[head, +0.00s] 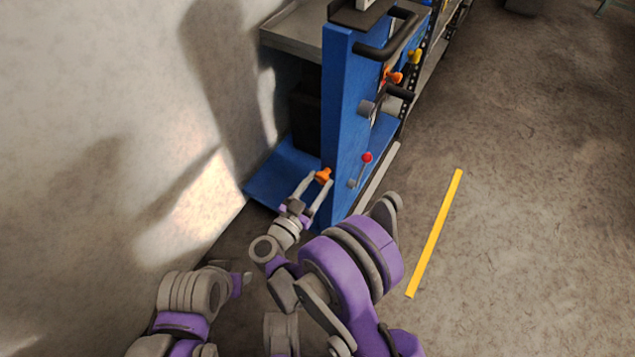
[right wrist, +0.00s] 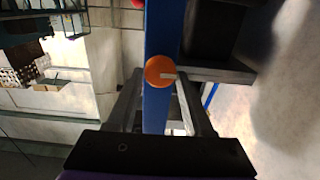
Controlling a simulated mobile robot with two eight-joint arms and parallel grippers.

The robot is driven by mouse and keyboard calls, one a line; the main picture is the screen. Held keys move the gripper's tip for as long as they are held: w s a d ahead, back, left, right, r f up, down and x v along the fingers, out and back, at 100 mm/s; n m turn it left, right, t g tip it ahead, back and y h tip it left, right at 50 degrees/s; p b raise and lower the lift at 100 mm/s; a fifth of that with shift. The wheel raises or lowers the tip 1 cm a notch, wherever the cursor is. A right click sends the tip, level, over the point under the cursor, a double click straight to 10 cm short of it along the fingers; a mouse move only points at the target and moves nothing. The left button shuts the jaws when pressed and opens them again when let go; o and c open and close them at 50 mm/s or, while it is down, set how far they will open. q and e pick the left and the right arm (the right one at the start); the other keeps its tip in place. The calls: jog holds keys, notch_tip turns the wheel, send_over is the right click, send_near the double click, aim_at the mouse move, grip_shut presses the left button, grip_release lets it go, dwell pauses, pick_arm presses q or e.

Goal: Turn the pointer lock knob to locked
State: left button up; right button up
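An orange knob (head: 323,174) sits on the narrow near edge of a blue upright panel (head: 343,125). In the right wrist view the knob (right wrist: 158,71) is round, with a pale pointer mark toward the right. My right gripper (head: 320,182) is at the knob, one finger on each side. In the right wrist view its fingers (right wrist: 159,80) are apart, with a small gap visible beside the knob; contact cannot be seen. My left gripper (head: 243,282) is low at the left, away from the panel, and its fingers are unclear.
The panel's right face carries a red-balled lever (head: 366,158), a grey knob (head: 367,108), orange and yellow handles (head: 394,78) and a dark bar handle (head: 388,40). A wall (head: 90,120) stands at the left. Floor with a yellow strip (head: 436,232) is open at the right.

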grip_shut()
jog(key=shift+m, duration=0.4)
jog(key=m, duration=0.3)
jog(key=shift+d+m, duration=0.1)
jog(key=shift+m, duration=0.3)
jog(key=m, duration=0.9)
jog(key=shift+d+f, duration=0.1)
jog(key=m, duration=0.4)
jog(key=shift+m, duration=0.3)
